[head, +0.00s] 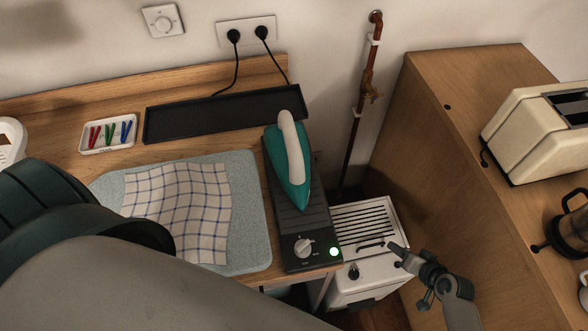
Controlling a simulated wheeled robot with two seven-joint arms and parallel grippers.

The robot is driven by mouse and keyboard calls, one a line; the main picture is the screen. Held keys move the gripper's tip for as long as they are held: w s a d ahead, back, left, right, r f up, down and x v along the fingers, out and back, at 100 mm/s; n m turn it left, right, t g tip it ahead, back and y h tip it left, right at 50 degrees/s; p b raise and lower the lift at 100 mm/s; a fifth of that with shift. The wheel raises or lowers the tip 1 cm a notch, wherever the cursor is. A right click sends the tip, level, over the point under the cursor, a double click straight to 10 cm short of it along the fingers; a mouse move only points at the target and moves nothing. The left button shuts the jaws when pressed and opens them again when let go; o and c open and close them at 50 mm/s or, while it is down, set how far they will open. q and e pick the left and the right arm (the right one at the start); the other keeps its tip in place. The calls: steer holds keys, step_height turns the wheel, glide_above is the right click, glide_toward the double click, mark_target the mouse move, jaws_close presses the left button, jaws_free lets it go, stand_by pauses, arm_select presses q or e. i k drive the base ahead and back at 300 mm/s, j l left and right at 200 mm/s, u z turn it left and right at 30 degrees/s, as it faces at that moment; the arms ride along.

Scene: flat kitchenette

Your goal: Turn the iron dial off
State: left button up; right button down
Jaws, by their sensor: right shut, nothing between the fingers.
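A teal iron (290,180) with a pale handle rests on a long black base (285,225) on the counter. On the base's front panel is a round, light-coloured dial (304,247) with a raised grip. The dial's exact setting is too small to read. A green light (334,251) glows to the right of the dial. My right gripper (396,254) is shut and empty, to the right of the dial and apart from it, in front of the white appliance. My left gripper is out of view; only my left arm shows, at lower left.
A checked cloth (180,205) lies on a grey-blue mat (255,215) left of the base. A black tray (220,115) and a pen tray (108,147) are behind. A white slatted appliance (370,275) stands beside the counter. A toaster (530,135) stands on the right-hand cabinet.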

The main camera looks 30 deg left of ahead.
mark_target(303, 247)
steer(key=u, duration=0.8)
